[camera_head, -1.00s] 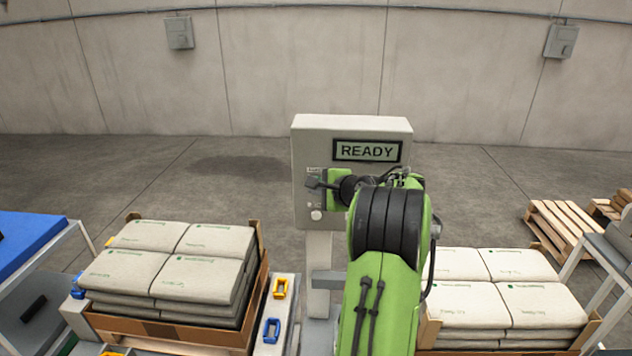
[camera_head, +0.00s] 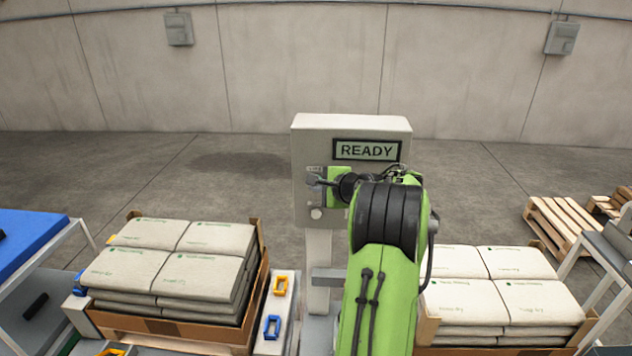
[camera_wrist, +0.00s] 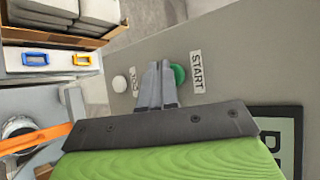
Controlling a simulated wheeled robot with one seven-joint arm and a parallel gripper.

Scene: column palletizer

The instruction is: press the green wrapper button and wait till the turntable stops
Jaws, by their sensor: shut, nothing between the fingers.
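The wrapper's control box (camera_head: 305,150) stands ahead, and its display (camera_head: 367,150) reads READY. In the wrist view the green button (camera_wrist: 179,75) sits beside a START label (camera_wrist: 196,72). My gripper (camera_wrist: 160,68) is shut and empty, with its fingertips beside the green button and partly covering it. I cannot tell whether they touch it. A white button (camera_wrist: 120,83) with a partly hidden label is on the other side of the fingers. In the head view my arm hides part of the box, and the green button cannot be made out.
Stacked bags (camera_head: 170,260) fill a cardboard-edged pallet at left, and another stack (camera_head: 500,290) stands at right. Blue and yellow clips (camera_head: 272,327) lie on a grey ledge between. A blue-topped table (camera_head: 25,240) is far left; wooden pallets (camera_head: 560,225) are far right.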

